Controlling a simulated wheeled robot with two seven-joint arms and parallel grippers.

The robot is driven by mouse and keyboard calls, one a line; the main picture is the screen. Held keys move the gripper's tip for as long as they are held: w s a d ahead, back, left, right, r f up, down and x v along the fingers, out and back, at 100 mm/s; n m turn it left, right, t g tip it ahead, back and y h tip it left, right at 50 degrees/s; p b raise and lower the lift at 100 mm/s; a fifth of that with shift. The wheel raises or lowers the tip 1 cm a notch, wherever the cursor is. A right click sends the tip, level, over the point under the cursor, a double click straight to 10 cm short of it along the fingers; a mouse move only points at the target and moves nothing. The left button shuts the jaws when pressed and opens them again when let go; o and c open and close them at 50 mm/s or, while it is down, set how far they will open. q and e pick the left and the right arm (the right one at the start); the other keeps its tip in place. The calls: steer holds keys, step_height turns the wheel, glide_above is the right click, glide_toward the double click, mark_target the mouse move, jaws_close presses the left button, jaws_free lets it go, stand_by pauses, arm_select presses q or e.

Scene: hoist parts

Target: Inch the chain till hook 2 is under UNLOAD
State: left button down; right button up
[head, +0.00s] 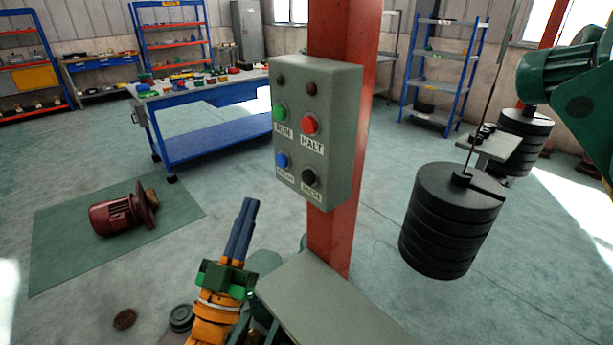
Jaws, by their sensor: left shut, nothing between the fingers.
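A grey control box (318,130) is fixed to a red post. It has a green button (279,112) labelled RUN, a red button (309,124) labelled HALT, a blue button (281,160) and a black button (309,177). The labels under the blue and black buttons are too small to read surely. Two dark lamps sit at its top. My left gripper (248,205) is shut and empty, pointing up, below and left of the box. A stack of black weights (450,220) hangs on a thin rod at right. No hook number or UNLOAD sign is readable. My right gripper is not visible.
The red post (333,245) rises from a grey plate (335,305) near my left arm. A red motor (123,214) lies on a green mat (60,250). A blue bench (215,140) stands behind. Green machinery (570,85) overhangs at right.

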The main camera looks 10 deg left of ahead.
arm_select(q)
steer(key=b, duration=0.3)
glide_toward(308, 177)
steer(key=w+a+r, duration=0.2)
steer(key=w+r, duration=0.2)
steer(key=shift+w+d, duration=0.2)
steer(key=shift+w, duration=0.15)
steer(key=shift+r, duration=0.1)
stand_by(1.3)
steer(key=shift+w+d, duration=0.25)
steer(key=shift+w, duration=0.05)
